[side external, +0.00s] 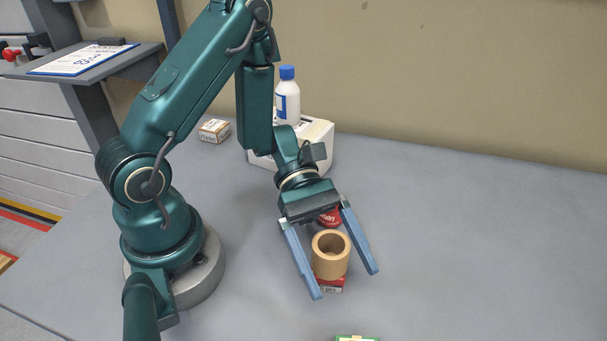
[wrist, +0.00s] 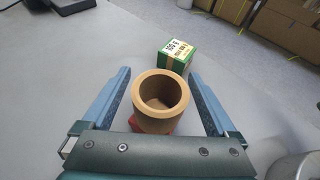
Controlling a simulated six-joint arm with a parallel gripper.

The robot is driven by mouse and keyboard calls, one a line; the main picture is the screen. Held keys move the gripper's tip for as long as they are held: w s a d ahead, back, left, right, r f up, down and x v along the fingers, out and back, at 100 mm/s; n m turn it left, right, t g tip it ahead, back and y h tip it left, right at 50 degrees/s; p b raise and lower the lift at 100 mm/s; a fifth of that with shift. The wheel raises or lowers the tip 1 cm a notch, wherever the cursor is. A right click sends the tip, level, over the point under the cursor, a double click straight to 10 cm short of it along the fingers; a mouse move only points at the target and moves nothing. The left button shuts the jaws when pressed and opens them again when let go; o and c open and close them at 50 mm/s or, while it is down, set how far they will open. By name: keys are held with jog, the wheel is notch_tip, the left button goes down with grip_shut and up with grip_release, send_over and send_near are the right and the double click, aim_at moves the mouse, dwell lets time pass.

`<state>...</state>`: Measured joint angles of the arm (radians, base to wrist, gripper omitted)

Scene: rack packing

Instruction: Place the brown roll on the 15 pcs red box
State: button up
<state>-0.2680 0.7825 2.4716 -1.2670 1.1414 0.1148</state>
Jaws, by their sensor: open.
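The brown roll (side external: 331,255) stands upright on top of a small red box (side external: 330,285), most of which the roll hides. In the wrist view the roll (wrist: 160,100) sits between my fingers, and a bit of red (wrist: 166,127) shows under it. My gripper (side external: 345,283) is open, with one blue finger on each side of the roll. In the wrist view there is a gap between each finger and the roll. The box's full label cannot be read.
A red object (side external: 330,218) lies under my gripper, behind the roll. A green box (wrist: 179,57) stands beyond the roll. A white box (side external: 318,142), a white bottle with blue cap (side external: 287,100) and a small brown carton (side external: 214,130) are at the back. The right of the table is clear.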

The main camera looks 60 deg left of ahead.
jog(key=s+v, duration=0.1)
jog(key=v, duration=1.1)
jog(key=s+r+m+t+y, duration=0.3)
jog(key=r+m+t+y, duration=0.3)
jog(key=m+y, duration=0.7)
jog(key=r+m, duration=0.1)
jog(key=m, duration=0.3)
jog(key=shift+s+t, duration=0.4)
jog(key=shift+r, duration=0.15)
